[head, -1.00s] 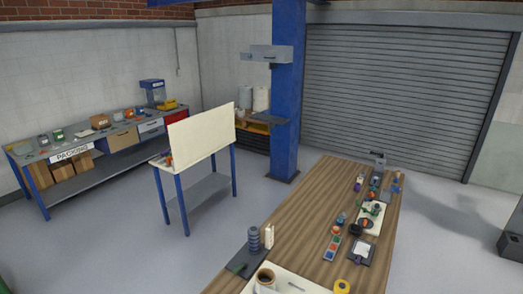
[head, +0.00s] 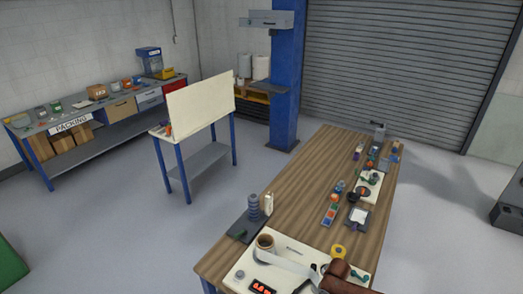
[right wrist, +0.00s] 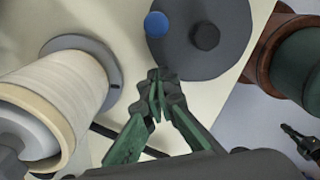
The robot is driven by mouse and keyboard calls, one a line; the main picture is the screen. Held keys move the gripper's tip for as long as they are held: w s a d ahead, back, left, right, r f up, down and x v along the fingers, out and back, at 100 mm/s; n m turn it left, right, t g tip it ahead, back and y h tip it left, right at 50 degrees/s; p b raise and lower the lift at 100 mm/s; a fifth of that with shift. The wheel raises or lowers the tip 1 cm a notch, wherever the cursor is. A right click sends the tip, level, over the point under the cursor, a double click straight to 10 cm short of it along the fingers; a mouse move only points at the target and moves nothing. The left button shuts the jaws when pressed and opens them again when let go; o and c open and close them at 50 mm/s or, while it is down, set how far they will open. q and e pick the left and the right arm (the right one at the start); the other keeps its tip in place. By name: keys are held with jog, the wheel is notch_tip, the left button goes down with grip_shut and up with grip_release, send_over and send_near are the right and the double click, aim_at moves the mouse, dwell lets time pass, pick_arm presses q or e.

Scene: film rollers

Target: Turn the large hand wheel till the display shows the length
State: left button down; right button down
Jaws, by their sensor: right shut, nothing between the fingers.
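In the right wrist view a large dark grey wheel (right wrist: 222,62) is partly cut off at the top. It carries a blue knob (right wrist: 157,25) and a black hub (right wrist: 205,37). My right gripper (right wrist: 158,78) is shut and empty, with its green and dark fingers together just below the wheel's lower left edge; I cannot tell if they touch it. The display (head: 263,286) shows red digits, too small to read surely, at the bottom of the head view.
A pale film roll (right wrist: 65,95) with a grey flange is close left of my right gripper. A brown and green cylindrical part (right wrist: 290,65) is at right. The wooden bench (head: 305,200) has small items along its right side. Its middle is clear.

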dwell(0.3)
jog(key=shift+w+a, duration=0.2)
jog(key=shift+a, duration=0.3)
jog(key=shift+w+a, duration=0.15)
jog(key=shift+a, duration=0.35)
jog(key=c, duration=2.6)
grip_release()
jog(key=shift+c, duration=0.2)
jog(key=o, duration=1.7)
jog(key=shift+r, duration=0.1)
notch_tip(320, 180, up, 7)
jog(key=p, duration=0.7)
